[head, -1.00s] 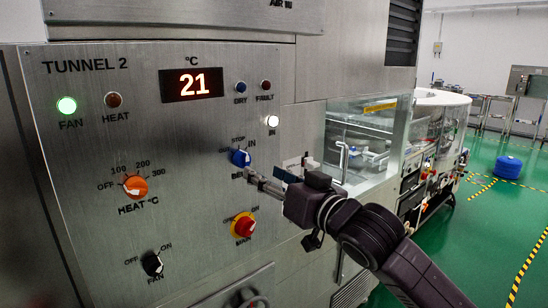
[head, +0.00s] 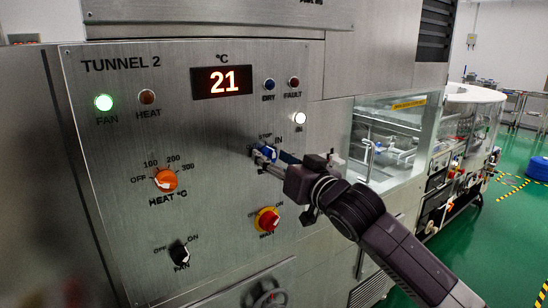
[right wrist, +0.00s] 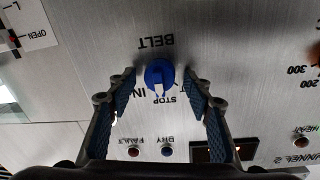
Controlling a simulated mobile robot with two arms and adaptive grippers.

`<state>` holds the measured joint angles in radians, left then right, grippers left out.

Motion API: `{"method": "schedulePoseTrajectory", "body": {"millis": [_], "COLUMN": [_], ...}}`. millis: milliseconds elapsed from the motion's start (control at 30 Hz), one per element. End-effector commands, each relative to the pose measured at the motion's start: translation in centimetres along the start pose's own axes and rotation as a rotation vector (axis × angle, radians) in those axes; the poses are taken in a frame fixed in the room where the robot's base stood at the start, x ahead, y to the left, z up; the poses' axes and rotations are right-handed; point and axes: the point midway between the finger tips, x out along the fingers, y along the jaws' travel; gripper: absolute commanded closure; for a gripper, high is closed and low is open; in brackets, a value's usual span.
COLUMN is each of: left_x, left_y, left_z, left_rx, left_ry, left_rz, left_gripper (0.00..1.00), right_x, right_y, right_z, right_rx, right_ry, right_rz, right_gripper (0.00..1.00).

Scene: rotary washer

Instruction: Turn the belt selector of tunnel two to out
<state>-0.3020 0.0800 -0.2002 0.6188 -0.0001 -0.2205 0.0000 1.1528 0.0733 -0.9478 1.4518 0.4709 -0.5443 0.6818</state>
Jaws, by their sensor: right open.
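In the right wrist view the picture is upside down, and the knob (right wrist: 158,73) lies between the two spread fingers of the gripper (right wrist: 160,82), with a gap on each side. IN and STOP labels show near the knob; the OUT label is hidden. I cannot tell the exact pointer setting. My left gripper is not in view.
The red-and-yellow main switch (head: 267,220) is just below the gripper. The orange heat knob (head: 166,180) and black fan knob (head: 179,254) are to the left. A glass-sided washer section (head: 392,140) stands to the right.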

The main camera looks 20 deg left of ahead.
Motion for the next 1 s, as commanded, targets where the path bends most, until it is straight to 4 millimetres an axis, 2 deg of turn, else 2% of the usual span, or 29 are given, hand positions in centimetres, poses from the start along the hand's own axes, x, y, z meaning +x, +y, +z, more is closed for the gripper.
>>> {"method": "schedulePoseTrajectory", "body": {"millis": [133,500,767,1000], "left_x": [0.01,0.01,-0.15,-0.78], "left_y": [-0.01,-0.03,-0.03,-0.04], "left_z": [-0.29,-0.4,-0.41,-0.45], "left_rx": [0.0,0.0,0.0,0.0], "left_ry": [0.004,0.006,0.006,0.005], "left_rz": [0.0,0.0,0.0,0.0], "left_gripper": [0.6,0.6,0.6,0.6], "right_x": [-0.01,-0.03,-0.03,-0.01], "right_y": [-0.02,-0.03,-0.03,-0.06], "right_z": [0.0,-0.01,-0.03,-0.11], "right_rx": [0.0,0.0,-0.022,-0.138], "right_ry": [0.0,0.0,0.002,0.011], "right_rz": [0.0,-0.001,-0.001,-0.003], "right_gripper": [0.53,0.94,0.95,0.95]}}
